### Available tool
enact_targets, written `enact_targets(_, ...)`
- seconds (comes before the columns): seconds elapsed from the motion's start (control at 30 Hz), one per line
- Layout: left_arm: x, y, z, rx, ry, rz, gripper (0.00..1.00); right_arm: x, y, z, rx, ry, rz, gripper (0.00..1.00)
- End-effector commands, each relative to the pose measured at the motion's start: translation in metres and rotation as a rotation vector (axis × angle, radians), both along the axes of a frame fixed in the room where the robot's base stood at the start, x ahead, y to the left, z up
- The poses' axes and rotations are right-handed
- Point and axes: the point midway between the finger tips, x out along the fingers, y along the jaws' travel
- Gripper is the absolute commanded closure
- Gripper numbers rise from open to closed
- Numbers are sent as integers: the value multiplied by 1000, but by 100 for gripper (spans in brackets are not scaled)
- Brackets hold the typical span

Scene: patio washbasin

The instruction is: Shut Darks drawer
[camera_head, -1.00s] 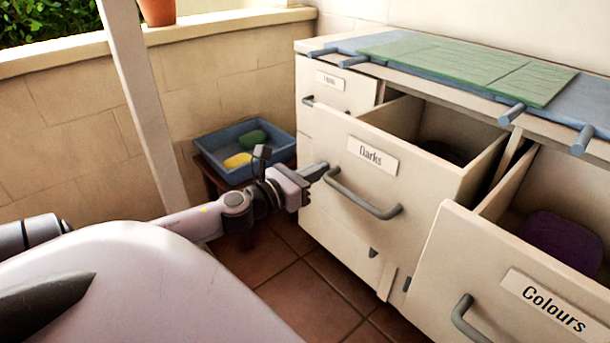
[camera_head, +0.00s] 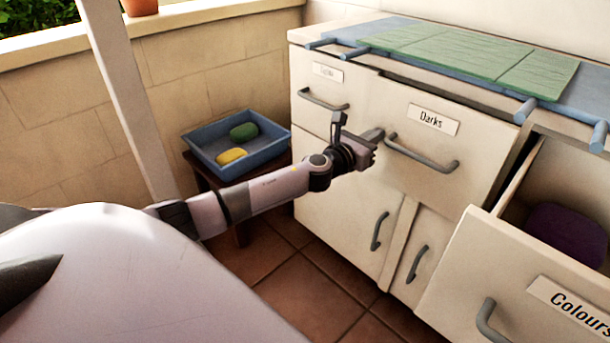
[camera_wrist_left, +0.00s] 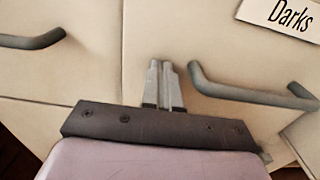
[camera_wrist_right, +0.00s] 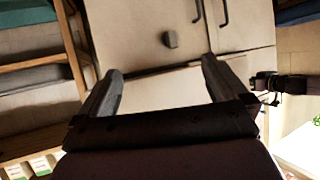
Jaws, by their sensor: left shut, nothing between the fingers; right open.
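The Colours drawer (camera_head: 520,260) stands open at the right with a purple item (camera_head: 566,232) inside. A blue tray (camera_head: 213,168) with green and yellow soaps sits on a stool at left. Green and blue mats (camera_head: 450,55) cover the countertop. Tiled floor is free in front.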

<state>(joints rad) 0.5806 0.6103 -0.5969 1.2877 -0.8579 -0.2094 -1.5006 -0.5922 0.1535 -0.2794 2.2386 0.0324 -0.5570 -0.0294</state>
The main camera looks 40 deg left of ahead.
Motion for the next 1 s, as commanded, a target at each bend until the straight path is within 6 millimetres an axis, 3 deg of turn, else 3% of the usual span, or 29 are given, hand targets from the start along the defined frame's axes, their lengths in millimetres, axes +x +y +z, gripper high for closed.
enact_targets(0.1, 16, -2, -2, -1, -1, 0, 100, 2, 3, 0, 29, -4, 6, 0)
enact_targets(0.33, 35, -4, -1, 0, 0, -1, 100, 7, 11, 1, 68, -11, 16, 0)
enact_targets(1.0, 41, -2, 3, -1, -5, 5, 100, 9, 16, 3, 89, -12, 19, 0)
